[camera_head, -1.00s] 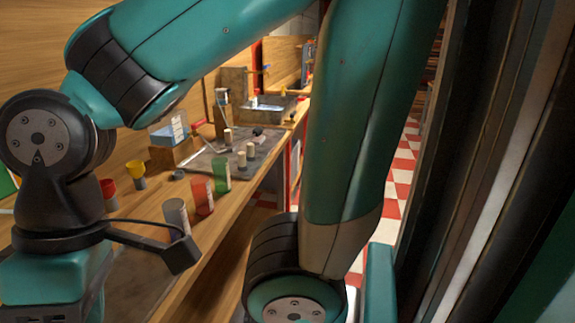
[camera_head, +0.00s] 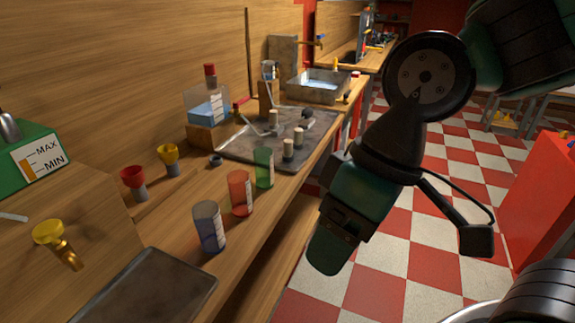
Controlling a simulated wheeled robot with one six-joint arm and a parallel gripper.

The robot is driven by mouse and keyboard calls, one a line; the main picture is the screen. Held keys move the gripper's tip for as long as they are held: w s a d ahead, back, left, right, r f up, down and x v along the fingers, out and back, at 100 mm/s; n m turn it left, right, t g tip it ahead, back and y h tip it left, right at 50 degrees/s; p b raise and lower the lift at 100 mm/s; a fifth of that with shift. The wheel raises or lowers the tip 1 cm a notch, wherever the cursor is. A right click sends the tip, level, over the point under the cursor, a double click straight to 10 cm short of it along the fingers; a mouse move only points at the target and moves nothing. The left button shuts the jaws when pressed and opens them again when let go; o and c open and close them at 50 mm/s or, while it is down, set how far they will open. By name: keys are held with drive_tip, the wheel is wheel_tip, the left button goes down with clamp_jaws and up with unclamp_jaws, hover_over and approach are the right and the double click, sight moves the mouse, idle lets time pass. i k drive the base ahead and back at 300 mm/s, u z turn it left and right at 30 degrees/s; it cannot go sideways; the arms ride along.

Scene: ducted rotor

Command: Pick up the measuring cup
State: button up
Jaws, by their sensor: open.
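Three see-through cups with pale scale marks stand in a row near the front edge of the wooden counter: a blue-grey cup (camera_head: 209,226), a red cup (camera_head: 240,193) and a green cup (camera_head: 263,167). All are upright. I cannot tell which one is the measuring cup. A clear square vessel with blue liquid and scale marks (camera_head: 208,106) stands farther back on a wooden block. My gripper (camera_head: 328,258) is open and points down, to the right of the cups and apart from them, over the floor beyond the counter edge. Its fingertips are hard to make out.
A dark tray (camera_head: 145,290) lies at the near counter end. Red (camera_head: 133,178) and yellow (camera_head: 168,154) funnels stand left of the cups. A grey mat (camera_head: 235,150) holds several small pieces, with a metal basin (camera_head: 318,85) behind. A red cabinet (camera_head: 548,195) stands right; checkered floor lies between.

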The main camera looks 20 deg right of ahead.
sight(264, 156)
drive_tip(key=z, duration=0.05)
drive_tip(key=i, duration=1.15)
drive_tip(key=z, duration=0.25)
